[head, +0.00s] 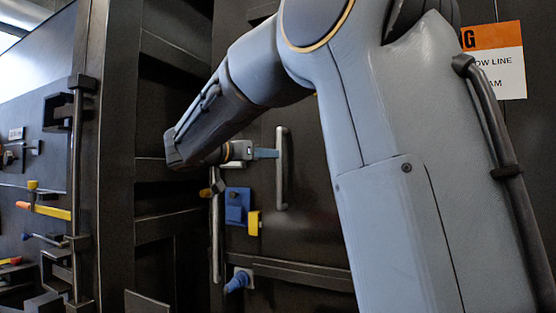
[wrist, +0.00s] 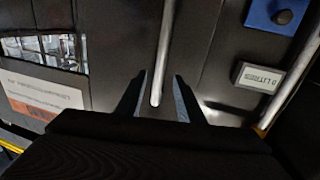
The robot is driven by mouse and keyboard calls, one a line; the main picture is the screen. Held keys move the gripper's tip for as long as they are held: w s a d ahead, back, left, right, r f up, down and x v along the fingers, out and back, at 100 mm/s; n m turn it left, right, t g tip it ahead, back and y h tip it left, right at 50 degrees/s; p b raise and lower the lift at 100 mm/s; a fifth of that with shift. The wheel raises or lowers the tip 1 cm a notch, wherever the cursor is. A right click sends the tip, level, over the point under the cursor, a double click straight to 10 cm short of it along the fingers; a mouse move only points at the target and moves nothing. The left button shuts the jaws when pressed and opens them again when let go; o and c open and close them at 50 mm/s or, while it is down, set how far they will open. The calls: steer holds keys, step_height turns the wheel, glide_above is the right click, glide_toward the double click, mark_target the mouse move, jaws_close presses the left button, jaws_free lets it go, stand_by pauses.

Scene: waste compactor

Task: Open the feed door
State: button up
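The feed door appears to be the dark panel (head: 300,235) behind my arm. It looks closed, though my arm hides much of it. A vertical metal bar handle (head: 282,180) stands out from it. My gripper (head: 268,153) is at the upper part of this handle, pointing right. In the wrist view the handle (wrist: 163,50) runs down between the two fingertips of my gripper (wrist: 161,76). The fingers look apart, with a gap on each side of the bar. Contact with the bar cannot be made out.
Left of the handle are a vertical rod (head: 215,240), a blue box (head: 237,206), a yellow block (head: 254,223) and a blue knob (head: 238,281). An orange and white sign (head: 497,62) is at right. Tools hang on the left wall, including one with a yellow handle (head: 52,212).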

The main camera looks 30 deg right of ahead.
steer(key=p+x, duration=0.3)
steer(key=x, duration=0.4)
steer(key=shift+d, duration=0.3)
steer(key=shift+r, duration=0.1)
steer(key=shift+w, duration=0.1)
jaws_close()
